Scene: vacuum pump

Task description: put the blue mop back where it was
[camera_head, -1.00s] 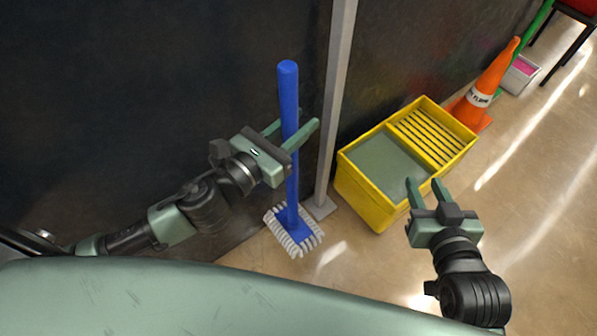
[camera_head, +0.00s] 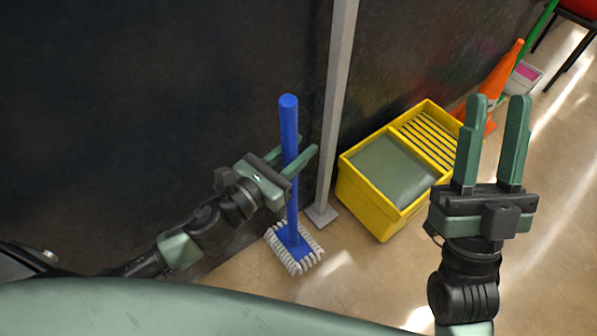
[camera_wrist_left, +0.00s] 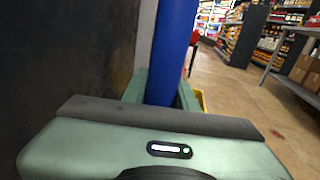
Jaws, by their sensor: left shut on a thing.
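The blue mop (camera_head: 289,125) stands nearly upright in the head view, its white-fringed head (camera_head: 295,247) low at the floor beside the grey post. I cannot tell whether the mop head touches the floor. My left gripper (camera_head: 298,157) is shut on the mop's handle partway up. The left wrist view shows the blue handle (camera_wrist_left: 172,50) between the green fingers. My right gripper (camera_head: 492,140) is raised at the right, its two fingers apart and nothing between them. It hides part of the bucket's right side and the cone.
A yellow mop bucket (camera_head: 370,205) with a wringer grid stands right of the grey post (camera_head: 335,110). An orange cone (camera_head: 507,70) and a dustpan (camera_head: 524,76) are behind it. A dark wall (camera_head: 150,100) is at the left. Shelves (camera_wrist_left: 240,40) stand far off.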

